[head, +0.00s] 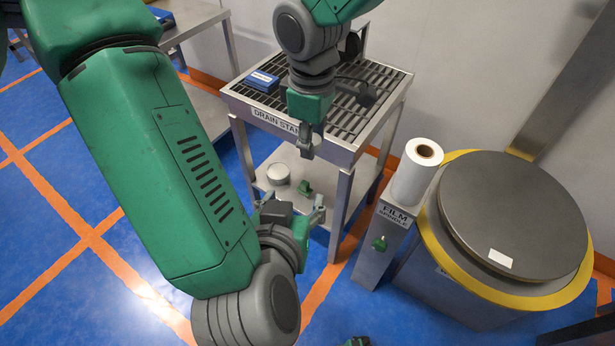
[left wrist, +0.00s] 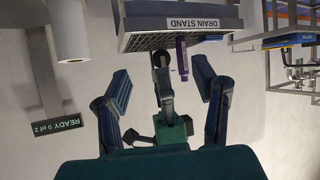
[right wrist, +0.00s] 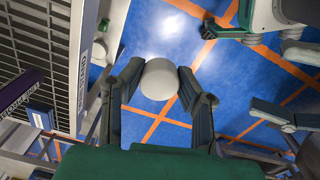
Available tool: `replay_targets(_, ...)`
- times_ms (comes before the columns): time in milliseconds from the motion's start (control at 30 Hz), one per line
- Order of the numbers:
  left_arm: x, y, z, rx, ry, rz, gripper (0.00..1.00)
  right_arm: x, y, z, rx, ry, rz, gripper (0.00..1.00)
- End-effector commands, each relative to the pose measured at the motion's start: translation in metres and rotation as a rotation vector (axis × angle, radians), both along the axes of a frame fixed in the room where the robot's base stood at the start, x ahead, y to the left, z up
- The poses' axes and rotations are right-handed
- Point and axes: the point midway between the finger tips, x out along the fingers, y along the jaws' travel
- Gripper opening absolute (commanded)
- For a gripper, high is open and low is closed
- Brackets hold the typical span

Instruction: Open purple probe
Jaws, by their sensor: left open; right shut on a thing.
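A purple piece (left wrist: 182,60) with pale lettering shows by the drain stand's edge in the left wrist view, beside my right gripper. A dark purple lettered piece (right wrist: 20,92) lies at the left of the right wrist view. Neither shows in the head view, and I cannot tell which is the probe. My right gripper (head: 305,150) points down at the drain stand's front edge (head: 262,116). In the right wrist view its fingertips close around a pale round thing (right wrist: 160,79). My left gripper (head: 292,208) is open and empty, lower and nearer, facing the stand.
A blue box (head: 262,81) sits on the stand's slatted top. A pale round container (head: 278,175) and a green piece (head: 304,187) are on its lower shelf. To the right are a film roll (head: 416,172) on its spindle post and a large round drum (head: 512,215).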

Motion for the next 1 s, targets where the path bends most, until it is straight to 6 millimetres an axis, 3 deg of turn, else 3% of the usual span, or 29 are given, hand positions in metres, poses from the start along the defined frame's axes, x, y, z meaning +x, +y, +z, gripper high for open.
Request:
replay_targets(100,-0.003,-0.015,0.035,0.005,-0.079,0.021,0.54,0.0,0.0,0.0,0.0,0.0,0.0,0.0)
replay_targets(300,-0.004,-0.022,0.058,0.014,-0.129,0.041,0.54,0.0,0.0,0.0,0.0,0.0,0.0,0.0)
replay_targets(467,0.012,-0.024,0.052,0.014,-0.13,0.045,0.54,0.0,0.0,0.0,0.0,0.0,0.0,0.0)
replay_targets(800,0.071,-0.032,0.027,0.013,-0.129,0.045,0.54,0.0,0.0,0.0,0.0,0.0,-0.001,0.0)
replay_targets(1000,0.093,-0.036,0.017,0.013,-0.128,0.043,0.54,0.0,0.0,0.0,0.0,0.0,-0.001,0.0)
